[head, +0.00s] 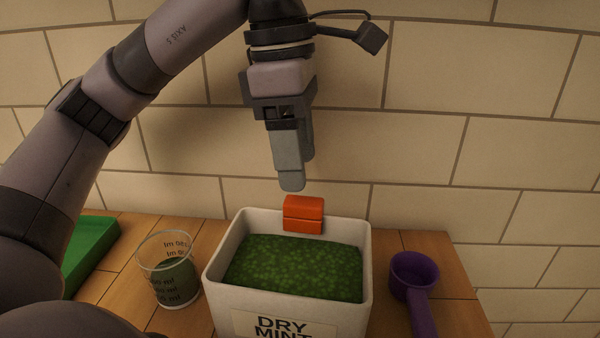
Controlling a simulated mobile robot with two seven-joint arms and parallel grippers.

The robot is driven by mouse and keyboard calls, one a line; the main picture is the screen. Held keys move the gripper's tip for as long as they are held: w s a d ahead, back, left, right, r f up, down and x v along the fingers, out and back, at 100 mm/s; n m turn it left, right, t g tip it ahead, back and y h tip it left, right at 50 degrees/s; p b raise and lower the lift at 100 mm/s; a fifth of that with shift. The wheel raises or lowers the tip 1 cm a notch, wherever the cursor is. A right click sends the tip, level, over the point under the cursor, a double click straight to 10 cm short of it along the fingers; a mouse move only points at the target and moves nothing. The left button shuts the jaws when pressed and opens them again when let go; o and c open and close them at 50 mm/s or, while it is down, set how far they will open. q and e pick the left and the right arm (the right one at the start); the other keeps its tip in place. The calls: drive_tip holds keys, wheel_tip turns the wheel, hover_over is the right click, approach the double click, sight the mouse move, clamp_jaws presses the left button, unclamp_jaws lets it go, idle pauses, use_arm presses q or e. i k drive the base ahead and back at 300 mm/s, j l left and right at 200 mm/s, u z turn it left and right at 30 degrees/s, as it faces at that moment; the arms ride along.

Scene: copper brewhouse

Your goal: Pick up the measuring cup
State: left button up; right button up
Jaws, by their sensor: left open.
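A clear measuring cup (170,281) with dark ml markings stands upright on the wooden table, left of the white bin. It holds something dark green, or shows it through its wall. My left gripper (297,180) points down above the back rim of the bin, to the right of the cup and higher than it. It is seen nearly edge-on, open, with nothing visible between its fingers. My right gripper is not in view.
The white bin (215,272), labelled DRY MINT, holds green granules (293,268). An orange block-like piece (304,214) is at its back rim, below my gripper. A purple scoop (415,275) lies right; a green tray (92,247) sits left. A tiled wall (420,150) closes the back.

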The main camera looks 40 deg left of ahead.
sight(166, 258)
drive_tip(key=k, duration=1)
